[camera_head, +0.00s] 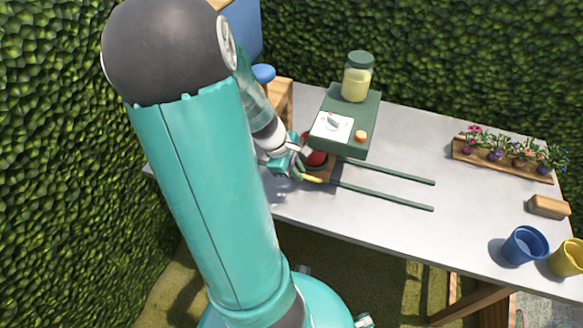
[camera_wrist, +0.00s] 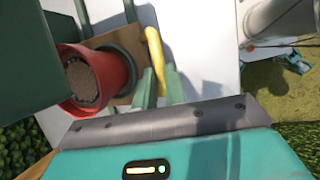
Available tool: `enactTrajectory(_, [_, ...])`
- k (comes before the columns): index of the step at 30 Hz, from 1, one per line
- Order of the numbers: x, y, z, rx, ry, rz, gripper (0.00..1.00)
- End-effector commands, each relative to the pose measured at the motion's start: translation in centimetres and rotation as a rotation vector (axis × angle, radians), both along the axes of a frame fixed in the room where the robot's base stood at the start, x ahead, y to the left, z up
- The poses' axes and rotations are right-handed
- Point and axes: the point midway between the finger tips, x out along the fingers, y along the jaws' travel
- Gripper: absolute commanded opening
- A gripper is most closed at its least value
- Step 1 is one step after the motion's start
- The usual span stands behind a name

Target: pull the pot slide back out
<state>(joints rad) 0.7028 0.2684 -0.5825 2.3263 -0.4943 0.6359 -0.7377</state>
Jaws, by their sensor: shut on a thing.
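The pot slide is a small wooden board (camera_wrist: 112,42) carrying a red pot (camera_wrist: 92,78) filled with brown soil. In the head view the red pot (camera_head: 316,159) shows only partly, between my gripper and the green machine (camera_head: 345,137). Two green rails (camera_head: 385,195) run from there to the right over the table. A yellow handle (camera_head: 312,179) stands at the slide's near side; it also shows in the wrist view (camera_wrist: 155,48). My gripper (camera_head: 302,174) is shut on this handle, with its green fingertips (camera_wrist: 160,86) at the handle's lower end.
The machine has a white dial panel (camera_head: 332,127), an orange button (camera_head: 361,136) and a yellow jar (camera_head: 357,77) on top. Flowers stand in a wooden tray (camera_head: 500,168) at the right. A wooden block (camera_head: 548,206), blue cup (camera_head: 525,244) and yellow cup (camera_head: 568,257) stand near the right edge.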

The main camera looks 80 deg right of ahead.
Motion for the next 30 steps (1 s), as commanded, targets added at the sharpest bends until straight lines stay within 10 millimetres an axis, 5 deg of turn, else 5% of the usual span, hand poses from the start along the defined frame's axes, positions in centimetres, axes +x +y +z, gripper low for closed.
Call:
enactTrajectory(2, [0.0,-0.1,0.1,-0.002,-0.001,0.001,0.0])
enactTrajectory(3, [0.1,-0.1,0.1,-0.002,-0.001,0.001,0.18])
enactTrajectory(6, [0.1,-0.1,0.1,-0.002,0.0,0.001,0.34])
enactTrajectory(19, [0.6,0.1,1.0,-0.003,-0.002,0.003,0.34])
enactTrajectory(30, [3.6,1.1,7.9,-0.005,-0.005,0.004,0.34])
